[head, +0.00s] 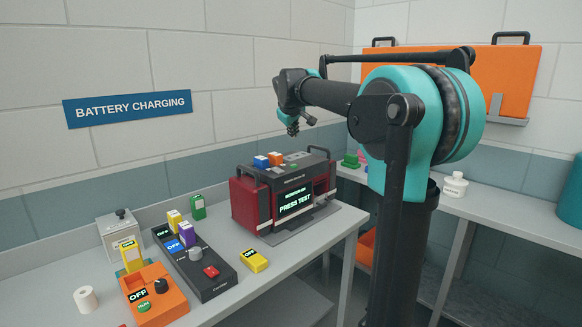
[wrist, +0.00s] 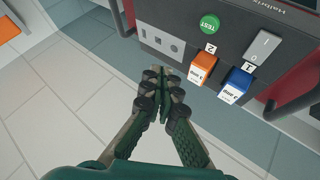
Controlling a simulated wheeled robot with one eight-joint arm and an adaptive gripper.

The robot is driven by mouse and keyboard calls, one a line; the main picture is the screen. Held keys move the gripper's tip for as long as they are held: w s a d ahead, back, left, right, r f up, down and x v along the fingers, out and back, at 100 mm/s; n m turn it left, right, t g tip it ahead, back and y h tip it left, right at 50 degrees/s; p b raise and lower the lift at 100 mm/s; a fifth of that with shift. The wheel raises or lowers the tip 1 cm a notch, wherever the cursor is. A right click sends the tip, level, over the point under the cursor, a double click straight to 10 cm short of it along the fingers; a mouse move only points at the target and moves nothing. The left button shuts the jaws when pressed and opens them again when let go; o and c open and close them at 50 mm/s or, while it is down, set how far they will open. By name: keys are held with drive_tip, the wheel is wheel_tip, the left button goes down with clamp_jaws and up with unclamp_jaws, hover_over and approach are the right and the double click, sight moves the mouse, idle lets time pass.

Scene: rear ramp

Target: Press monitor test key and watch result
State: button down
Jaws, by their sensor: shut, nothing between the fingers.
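The red and black monitor (head: 241,205) stands on the grey bench; its screen (head: 295,200) reads "PRESS TEST" under a smaller green line that is hard to read. In the wrist view, the monitor's top panel (wrist: 178,14) carries a round green key (wrist: 209,24) marked "TEST". My gripper (head: 293,130) is shut and empty, above the monitor. In the wrist view, my gripper's fingertips (wrist: 163,80) appear below and left of the TEST key, apart from it in the picture. The screen is out of the wrist view.
Beside the TEST key are an orange plug (wrist: 202,68), a blue plug (wrist: 235,86) and a rocker switch (wrist: 262,48). A black charger strip (head: 215,283), an orange unit (head: 167,305) and a yellow pack (head: 254,261) sit left of the monitor. The monitor's handle (head: 320,152) stands up at its right end.

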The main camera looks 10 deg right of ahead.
sight(293, 166)
drive_tip(key=shift+f, duration=4.4)
drive_tip(key=shift+f, duration=0.2)
drive_tip(key=shift+f, duration=0.2)
drive_tip(key=shift+f, duration=0.4)
drive_tip(key=shift+r, duration=0.8)
